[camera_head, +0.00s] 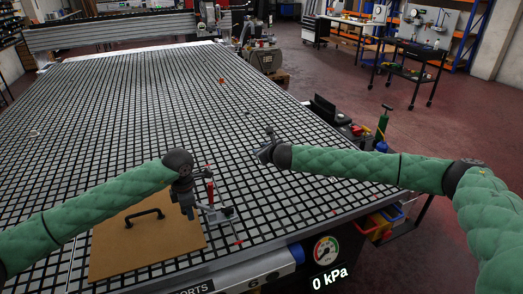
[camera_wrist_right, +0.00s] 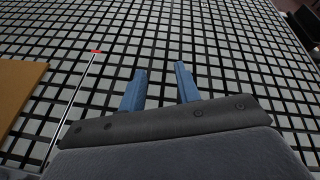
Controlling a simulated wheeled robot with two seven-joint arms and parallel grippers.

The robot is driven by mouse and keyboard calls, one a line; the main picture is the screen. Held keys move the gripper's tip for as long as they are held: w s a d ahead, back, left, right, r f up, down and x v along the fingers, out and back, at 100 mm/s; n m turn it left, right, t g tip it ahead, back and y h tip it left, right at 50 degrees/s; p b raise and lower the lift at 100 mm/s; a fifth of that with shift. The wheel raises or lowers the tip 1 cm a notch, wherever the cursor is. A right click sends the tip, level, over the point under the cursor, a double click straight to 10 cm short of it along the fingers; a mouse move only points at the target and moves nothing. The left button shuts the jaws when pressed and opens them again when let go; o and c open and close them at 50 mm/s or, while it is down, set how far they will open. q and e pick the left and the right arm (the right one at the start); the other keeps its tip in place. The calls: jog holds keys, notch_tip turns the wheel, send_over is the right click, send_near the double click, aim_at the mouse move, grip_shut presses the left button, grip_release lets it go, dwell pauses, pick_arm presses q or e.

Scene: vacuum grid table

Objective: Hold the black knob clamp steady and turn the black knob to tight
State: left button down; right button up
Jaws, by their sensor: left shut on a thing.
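The clamp (camera_head: 221,214) stands at the front edge of the grid table, beside the wooden board. It has a red upright part (camera_head: 210,190) and thin red-tipped rods. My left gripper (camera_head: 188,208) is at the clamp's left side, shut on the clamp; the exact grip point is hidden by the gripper. The black knob is too small to make out clearly. My right gripper (camera_head: 262,152) is above the grid, up and right of the clamp. In the right wrist view its two blue fingers (camera_wrist_right: 160,72) are apart with nothing between them. A red-tipped rod (camera_wrist_right: 80,100) shows left of them.
A brown board (camera_head: 130,255) with a black handle (camera_head: 144,217) lies at the front left. A gauge (camera_head: 326,250) and a "0 kPa" readout are on the table's front. Bins (camera_head: 375,222) hang at the right edge. The grid table (camera_head: 130,110) beyond is mostly clear.

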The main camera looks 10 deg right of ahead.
jog(key=shift+o, duration=2)
jog(key=shift+a+r, duration=0.15)
jog(key=shift+a, duration=0.2)
jog(key=w+a+r+y, duration=0.2)
jog(key=a+r, duration=0.3)
jog(key=a, duration=0.7)
jog(key=m+g+h, duration=0.3)
jog(key=m+g, duration=0.8)
jog(key=g, duration=0.6)
send_near(227, 210)
jog(key=x, duration=0.8)
jog(key=shift+w+f, duration=0.25)
jog(key=shift+f, duration=0.05)
